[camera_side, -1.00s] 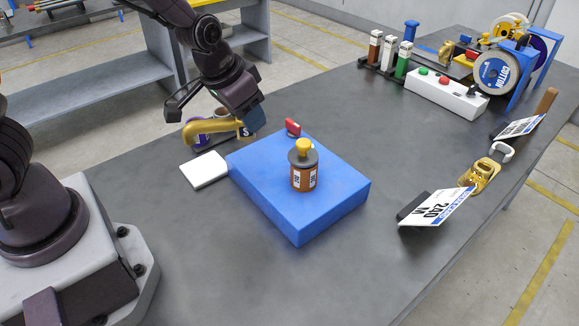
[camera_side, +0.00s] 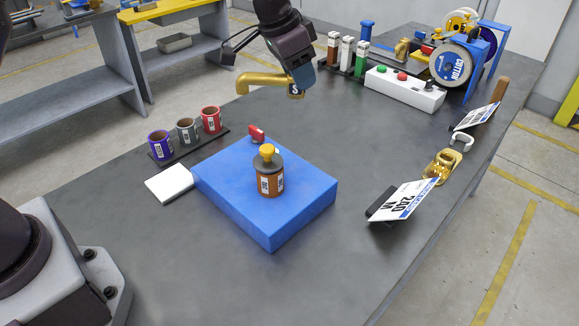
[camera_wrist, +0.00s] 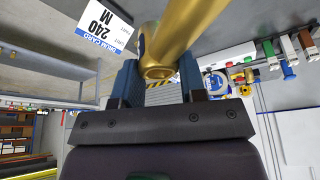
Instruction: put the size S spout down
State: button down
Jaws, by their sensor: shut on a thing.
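The size S spout (camera_side: 262,78) is a gold bent tube with a dark end band marked "S". My gripper (camera_side: 297,78) is shut on it at the banded end, and the tube reaches out to the left with its tip bent down. It is held in the air above the back part of the grey table. In the wrist view the spout (camera_wrist: 158,62) sits between the two blue fingers of my gripper (camera_wrist: 160,82), its round open end showing. The fingers hide part of the band.
A blue block (camera_side: 235,205) bears a brown jar (camera_side: 270,183) with a yellow knob. A dark rack (camera_side: 190,146) of several cups stands left. Right are a "240 M" card (camera_side: 402,202), a gold fitting (camera_side: 444,165) and a white control box (camera_side: 405,90).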

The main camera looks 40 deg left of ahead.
jog(key=w+d+f+m, duration=0.1)
jog(key=w+d+m, duration=0.2)
jog(key=w, duration=0.5)
jog(key=shift+h, duration=0.4)
notch_tip(320, 180, down, 22)
jog(key=shift+a+r, duration=0.1)
jog(key=shift+a, duration=0.05)
jog(key=c, duration=0.7)
grip_release()
jog(key=shift+f+g, duration=0.3)
jog(key=shift+r, duration=0.15)
jog(key=shift+r, duration=0.3)
jog(key=v, duration=1.1)
jog(key=shift+s+a+r, duration=0.15)
jog(key=shift+s+r, duration=0.05)
